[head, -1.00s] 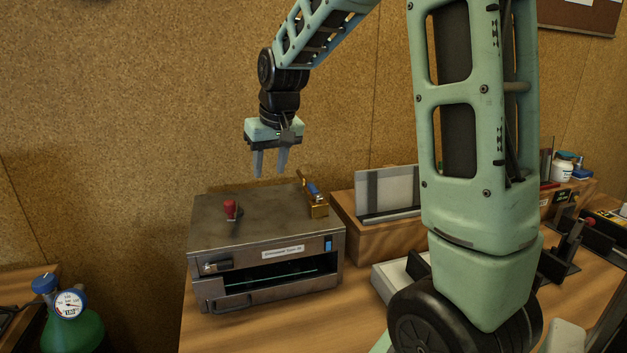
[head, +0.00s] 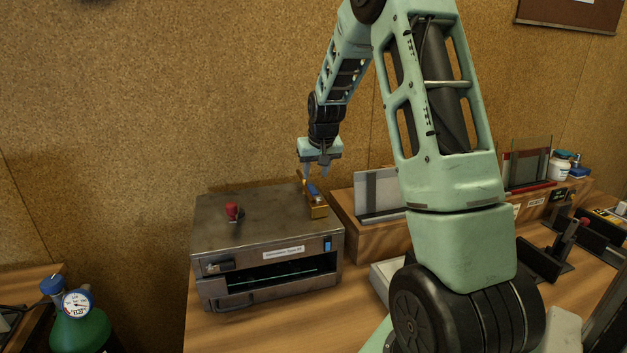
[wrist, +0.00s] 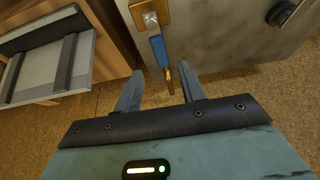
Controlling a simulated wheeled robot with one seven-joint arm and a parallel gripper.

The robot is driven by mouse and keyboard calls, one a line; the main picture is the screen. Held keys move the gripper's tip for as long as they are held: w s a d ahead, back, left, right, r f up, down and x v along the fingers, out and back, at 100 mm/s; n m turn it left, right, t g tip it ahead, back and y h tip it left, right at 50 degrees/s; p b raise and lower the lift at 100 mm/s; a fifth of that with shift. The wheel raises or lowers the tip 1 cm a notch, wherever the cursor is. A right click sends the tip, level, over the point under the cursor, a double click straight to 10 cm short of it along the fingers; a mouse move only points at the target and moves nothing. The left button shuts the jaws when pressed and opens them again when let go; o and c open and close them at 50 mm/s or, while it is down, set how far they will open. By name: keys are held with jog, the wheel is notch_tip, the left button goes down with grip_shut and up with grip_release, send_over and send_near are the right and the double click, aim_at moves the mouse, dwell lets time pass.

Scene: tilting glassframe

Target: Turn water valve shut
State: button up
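The water valve looks to be the brass fitting (head: 318,208) with a blue handle (head: 313,190) on the right side of the metal box's top. In the wrist view the brass base (wrist: 150,13) is at the top, and the blue handle (wrist: 158,48) points down between my fingertips. My gripper (head: 314,174) is above the back end of the handle, fingers pointing down. In the wrist view my gripper (wrist: 162,80) is open, with a finger on each side of the brass tip, apparently not touching it.
The metal box (head: 250,212) stands on the wooden bench and has a red knob (head: 233,211) on top. A wooden stand with a grey panel (head: 378,194) is close to the right. A green gas bottle (head: 80,329) with a gauge stands at lower left. The corkboard wall (head: 150,110) is behind.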

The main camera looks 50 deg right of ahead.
aim_at(313, 188)
jog(key=shift+p+x, duration=0.7)
jog(key=shift+x, duration=2.25)
grip_shut()
